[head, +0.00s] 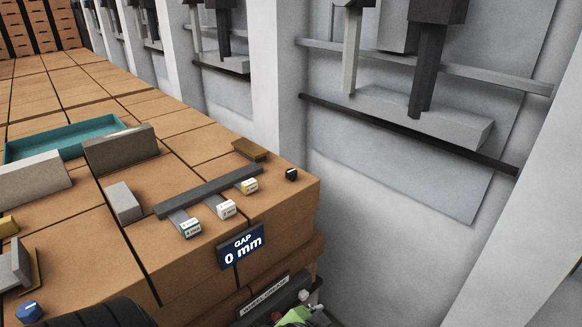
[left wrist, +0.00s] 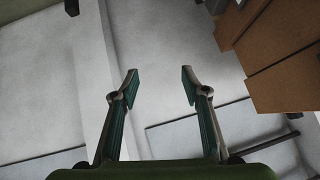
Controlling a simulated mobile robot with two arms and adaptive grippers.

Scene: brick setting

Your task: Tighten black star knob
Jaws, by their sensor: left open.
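A small black piece (head: 291,174) sits near the right corner of the brown stack's top in the head view. It may be the black star knob, but it is too small to make out a star shape. My left gripper (left wrist: 157,85) shows in the left wrist view with its two fingers spread apart and nothing between them. Pale wall and floor surfaces lie beyond the fingers, and brown blocks (left wrist: 285,55) are off to the right. I cannot clearly make out the left gripper in the head view. My right gripper is not in view.
A grey bar (head: 208,190) with several white-labelled tabs lies near the front edge, above a "GAP 0 mm" display (head: 241,246). A teal tray (head: 65,138), grey blocks (head: 122,203) and a blue knob (head: 27,311) are farther left. A green item (head: 296,316) shows at the bottom.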

